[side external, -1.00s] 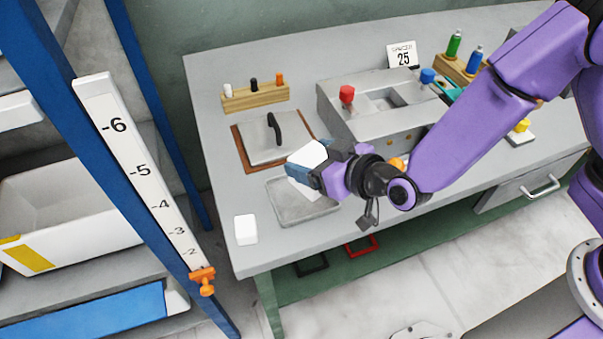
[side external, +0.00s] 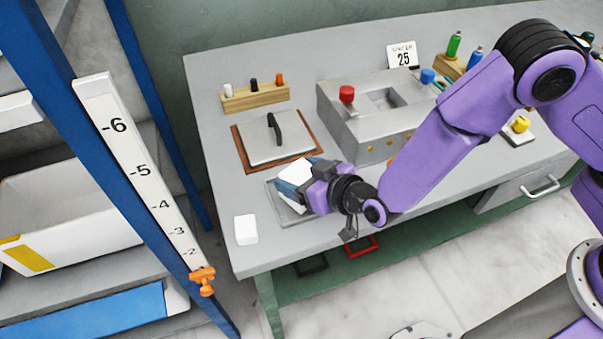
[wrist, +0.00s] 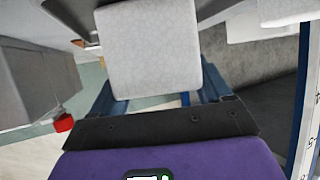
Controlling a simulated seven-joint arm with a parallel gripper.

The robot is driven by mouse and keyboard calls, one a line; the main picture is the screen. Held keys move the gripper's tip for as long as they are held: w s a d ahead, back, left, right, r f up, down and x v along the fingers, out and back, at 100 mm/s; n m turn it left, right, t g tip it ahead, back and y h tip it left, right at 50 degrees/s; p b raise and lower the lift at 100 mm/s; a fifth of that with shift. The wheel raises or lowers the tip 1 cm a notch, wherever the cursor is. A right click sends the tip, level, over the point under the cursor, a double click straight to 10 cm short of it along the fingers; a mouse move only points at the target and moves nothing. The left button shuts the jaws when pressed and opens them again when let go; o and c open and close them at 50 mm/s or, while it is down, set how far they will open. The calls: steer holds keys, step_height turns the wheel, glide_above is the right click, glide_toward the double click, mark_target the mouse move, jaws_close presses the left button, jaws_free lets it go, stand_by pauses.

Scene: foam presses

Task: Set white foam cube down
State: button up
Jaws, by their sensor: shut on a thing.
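The white foam cube (side external: 296,172) is held tilted between the blue fingers of my gripper (side external: 292,188) in the side view. The wrist view also shows the cube (wrist: 150,50), large and pale, between the fingers (wrist: 160,98). In the side view the cube and fingers overlap the flat grey plate (side external: 288,218) on the bench and hide much of it. I cannot tell whether the cube touches the plate.
Behind my gripper lies a board with a black-handled plate (side external: 262,150). A grey box with a red knob (side external: 347,94) stands to the right. A wooden rack (side external: 256,98) holds small pegs.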

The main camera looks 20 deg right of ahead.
steer(key=shift+f, duration=0.1)
steer(key=o, duration=1)
steer(key=shift+c, duration=0.2)
steer(key=shift+s+r, duration=0.2)
steer(key=shift+s, duration=0.05)
steer(key=v, duration=1.1)
steer(key=shift+s+d, duration=0.15)
steer(key=shift+s, duration=0.05)
steer(key=shift+r, duration=0.15)
steer(key=s+d+r+n+g+y, duration=0.1)
steer(key=s+d+r+n+g, duration=0.4)
steer(key=s+d+g, duration=0.5)
steer(key=s+d+r+n+h, duration=0.1)
steer(key=s+d+h, duration=0.1)
steer(key=d, duration=0.7)
steer(key=s+d+r+n+g+h, duration=0.1)
steer(key=s+d+r+n+h, duration=0.1)
steer(key=d, duration=0.7)
steer(key=shift+s+r+g+h, duration=0.3)
steer(key=shift+s+h, duration=0.25)
steer(key=shift+h, duration=0.25)
